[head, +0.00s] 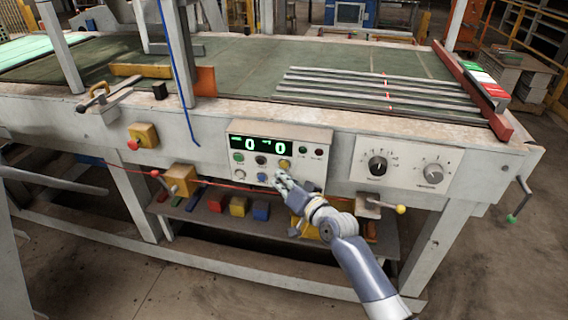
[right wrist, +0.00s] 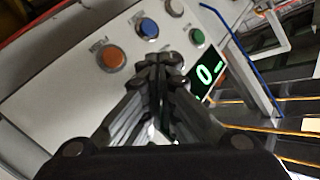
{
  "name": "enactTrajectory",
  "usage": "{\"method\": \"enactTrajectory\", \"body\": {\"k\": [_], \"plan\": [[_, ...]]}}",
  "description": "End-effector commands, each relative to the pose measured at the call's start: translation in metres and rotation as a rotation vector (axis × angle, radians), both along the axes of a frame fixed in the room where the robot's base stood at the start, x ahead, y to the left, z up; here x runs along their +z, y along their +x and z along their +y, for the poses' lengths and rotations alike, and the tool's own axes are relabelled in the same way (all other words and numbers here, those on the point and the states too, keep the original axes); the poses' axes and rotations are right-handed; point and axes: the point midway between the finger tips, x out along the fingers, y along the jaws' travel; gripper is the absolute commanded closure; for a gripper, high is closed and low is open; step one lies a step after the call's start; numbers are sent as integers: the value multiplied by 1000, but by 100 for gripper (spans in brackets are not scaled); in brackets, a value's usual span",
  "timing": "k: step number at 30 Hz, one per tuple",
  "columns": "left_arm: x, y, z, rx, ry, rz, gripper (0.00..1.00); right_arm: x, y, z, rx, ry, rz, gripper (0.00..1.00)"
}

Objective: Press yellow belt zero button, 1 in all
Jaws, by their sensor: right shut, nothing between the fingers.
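The control panel (head: 315,147) on the front of the bench has a green display (head: 260,145) reading two zeros. A yellow button (head: 284,164) is at the right of its upper button row, just above my right gripper's fingertips. My right gripper (head: 280,179) is shut and empty, its tips close in front of the panel; contact cannot be told. In the right wrist view, the shut fingers (right wrist: 160,68) cover the part of the panel where the yellow button lies. An orange button (right wrist: 108,57) shows left of them. My left gripper is not in view.
Beside the yellow button are a black button (head: 260,160) and a green button (head: 238,157); below are a blue button (head: 262,177) and a white button (head: 239,173). A dial panel (head: 404,164) is to the right. A yellow-knobbed lever (head: 399,209) sticks out near my right arm.

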Motion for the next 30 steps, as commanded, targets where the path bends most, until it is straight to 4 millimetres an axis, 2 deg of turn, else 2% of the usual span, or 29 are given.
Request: {"method": "enactTrajectory", "body": {"k": [1,3,12,30], "plan": [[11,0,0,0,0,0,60,5,-6,2,0,0,1,100],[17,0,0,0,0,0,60,6,-13,4,1,0,0,100],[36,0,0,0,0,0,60,3,-38,10,1,0,0,100],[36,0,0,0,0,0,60,2,-41,10,0,1,-1,100]]}}
